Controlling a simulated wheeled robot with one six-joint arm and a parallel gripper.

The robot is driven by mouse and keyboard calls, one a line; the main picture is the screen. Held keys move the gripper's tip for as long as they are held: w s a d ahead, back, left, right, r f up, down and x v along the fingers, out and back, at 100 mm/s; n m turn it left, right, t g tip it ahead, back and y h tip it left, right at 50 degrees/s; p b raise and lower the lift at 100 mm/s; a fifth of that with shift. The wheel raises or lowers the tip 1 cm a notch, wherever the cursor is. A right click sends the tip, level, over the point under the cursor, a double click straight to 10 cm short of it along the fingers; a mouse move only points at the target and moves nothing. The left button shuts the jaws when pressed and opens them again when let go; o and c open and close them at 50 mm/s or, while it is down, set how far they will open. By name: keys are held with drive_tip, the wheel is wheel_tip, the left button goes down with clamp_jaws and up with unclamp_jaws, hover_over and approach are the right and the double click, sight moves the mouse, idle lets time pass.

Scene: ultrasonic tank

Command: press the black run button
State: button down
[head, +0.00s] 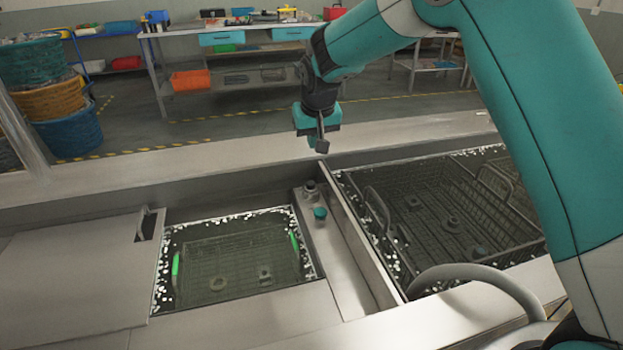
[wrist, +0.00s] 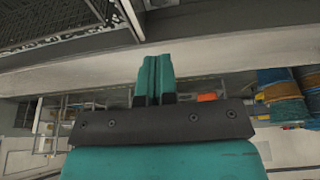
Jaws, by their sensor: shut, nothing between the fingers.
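Two small controls stand on the metal strip between the two tank basins in the head view. The rear one is a dark, round button (head: 310,187) on a grey collar, which looks like the black run button. The front one is a teal knob (head: 320,213). My gripper (head: 322,147) is shut and empty, pointing down above and behind the controls, apart from them. In the wrist view the closed teal fingers (wrist: 155,75) show against the pale tank rim. I cannot make out the button in the wrist view.
The left basin holds a submerged basket (head: 235,262) with green handles, beside a sliding lid (head: 75,275). The right basin holds a wire basket (head: 450,215) with upright handles. A raised divider (head: 360,240) and a curved grey pipe (head: 480,275) stand near the controls.

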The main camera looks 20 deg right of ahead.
sight(312, 186)
drive_tip(key=x, duration=0.4)
drive_tip(key=p+x, duration=0.1)
drive_tip(key=x, duration=0.7)
drive_tip(key=shift+s+f+p, duration=0.25)
drive_tip(key=shift+f+p, duration=0.1)
drive_tip(key=shift+f, duration=0.7)
drive_tip(key=shift+s+d+f+b, duration=0.1)
drive_tip(key=shift+f+b, duration=0.65)
drive_tip(key=shift+f, duration=0.45)
wheel_tip(312, 186, up, 6)
drive_tip(key=p, duration=0.3)
drive_tip(key=shift+f+p, duration=0.15)
drive_tip(key=shift+p, duration=0.15)
drive_tip(key=b+v, duration=0.2)
drive_tip(key=v, duration=0.7)
